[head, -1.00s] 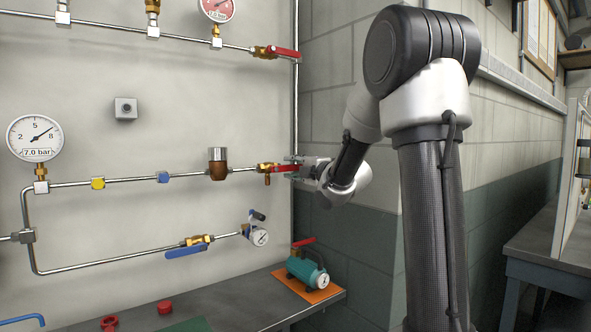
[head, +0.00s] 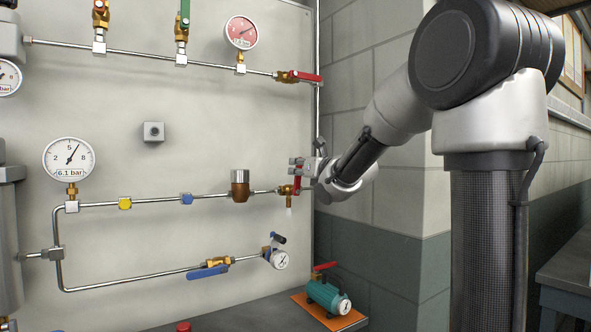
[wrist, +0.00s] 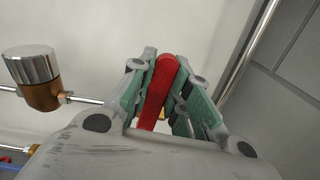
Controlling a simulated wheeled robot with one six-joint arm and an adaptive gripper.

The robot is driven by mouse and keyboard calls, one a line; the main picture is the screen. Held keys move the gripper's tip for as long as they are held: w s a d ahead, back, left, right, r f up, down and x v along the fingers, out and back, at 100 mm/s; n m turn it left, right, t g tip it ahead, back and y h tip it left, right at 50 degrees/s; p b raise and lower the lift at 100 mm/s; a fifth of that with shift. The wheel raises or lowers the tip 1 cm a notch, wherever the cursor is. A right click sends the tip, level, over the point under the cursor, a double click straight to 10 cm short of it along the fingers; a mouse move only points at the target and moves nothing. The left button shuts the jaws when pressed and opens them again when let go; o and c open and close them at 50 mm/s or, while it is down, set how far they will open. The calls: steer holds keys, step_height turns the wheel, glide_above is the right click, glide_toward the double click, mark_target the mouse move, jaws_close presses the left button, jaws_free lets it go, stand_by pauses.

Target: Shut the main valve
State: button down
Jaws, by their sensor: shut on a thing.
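No label marks which valve is the main one. My gripper (head: 299,166) is shut on the red lever (head: 297,184) of a brass valve (head: 285,190) at the right end of the middle pipe. This lever stands upright, across the pipe. In the wrist view the red lever (wrist: 158,92) sits between the green-lined fingers. A pale puff shows below the valve's down-pointing outlet (head: 289,202). The gauge (head: 69,159) on this line reads 6.1 bar. On the lower pipe, a blue lever (head: 208,272) lies along its pipe.
A brown, silver-capped fitting (head: 240,188) is left of my gripper. A teal pump (head: 325,297) stands on an orange mat on the bench below.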

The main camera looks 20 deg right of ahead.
steer(key=c, duration=1.8)
jaws_free()
steer(key=shift+s+a+n, duration=0.1)
steer(key=shift+a+n, duration=0.35)
steer(key=shift+n, duration=0.25)
steer(key=o, duration=0.5)
steer(key=shift+s+d, duration=0.1)
steer(key=shift+s+d, duration=0.2)
steer(key=shift+s, duration=0.65)
steer(key=s, duration=0.3)
steer(key=s+d, duration=0.1)
steer(key=s, duration=0.2)
